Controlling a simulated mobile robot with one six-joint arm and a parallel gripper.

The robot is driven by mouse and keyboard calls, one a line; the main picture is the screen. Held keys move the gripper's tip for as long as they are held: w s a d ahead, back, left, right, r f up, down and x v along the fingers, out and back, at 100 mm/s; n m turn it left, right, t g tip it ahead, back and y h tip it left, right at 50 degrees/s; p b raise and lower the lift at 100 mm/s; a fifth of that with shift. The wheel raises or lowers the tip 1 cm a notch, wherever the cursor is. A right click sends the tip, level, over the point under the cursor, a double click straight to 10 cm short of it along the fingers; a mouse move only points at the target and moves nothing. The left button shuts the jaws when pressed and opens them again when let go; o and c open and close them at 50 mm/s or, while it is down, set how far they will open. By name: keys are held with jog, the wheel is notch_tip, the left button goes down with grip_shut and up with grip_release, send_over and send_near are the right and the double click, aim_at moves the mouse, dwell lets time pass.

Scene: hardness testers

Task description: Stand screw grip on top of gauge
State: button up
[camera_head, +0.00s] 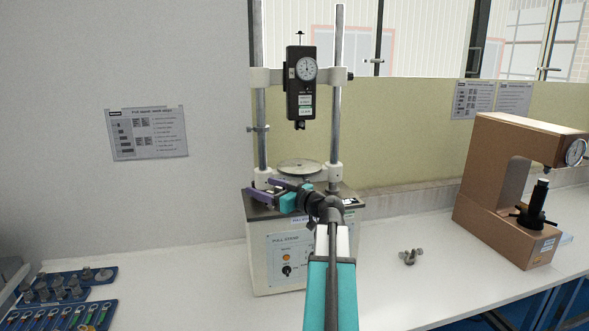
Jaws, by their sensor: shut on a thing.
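The gauge (301,84) is a dark upright box with a round white dial, held high on the pull stand between two metal columns. A thin pin stands up from its top, and a small hook hangs below it. My gripper (264,189), with purple fingers, is low at the left front of the stand, well below the gauge. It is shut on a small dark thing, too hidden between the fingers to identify. A small grey metal piece with knobs (410,257), possibly a screw grip, lies on the bench to the right of my arm.
The stand (270,267) has a round metal plate (300,166) under the gauge. A brown hardness tester (503,190) stands at the right. Blue trays (60,295) of metal parts and tools lie at the lower left. Bench between trays and stand is clear.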

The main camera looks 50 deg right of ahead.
jog(key=w+a+f+n+g+y, duration=0.1)
jog(key=w+a+f+n+y, duration=0.15)
jog(key=a+f, duration=0.45)
jog(key=w+a+f+n+g+y, duration=0.1)
jog(key=w+a+f+n+y, duration=0.2)
jog(key=a, duration=0.9)
jog(key=w+a+f+n+g+y, duration=0.1)
jog(key=w+a+f+y, duration=0.4)
jog(key=a, duration=0.4)
jog(key=s+a+f+n+g+y+b, duration=0.2)
jog(key=a+f+b, duration=0.3)
jog(key=a+f, duration=0.4)
jog(key=s+a+f+n+g+y+b, duration=0.2)
jog(key=a+f+b, duration=0.3)
jog(key=a+f, duration=0.4)
jog(key=a, duration=0.3)
jog(key=shift+s+a+f, duration=0.25)
jog(key=shift+a, duration=0.1)
jog(key=shift+d, duration=0.1)
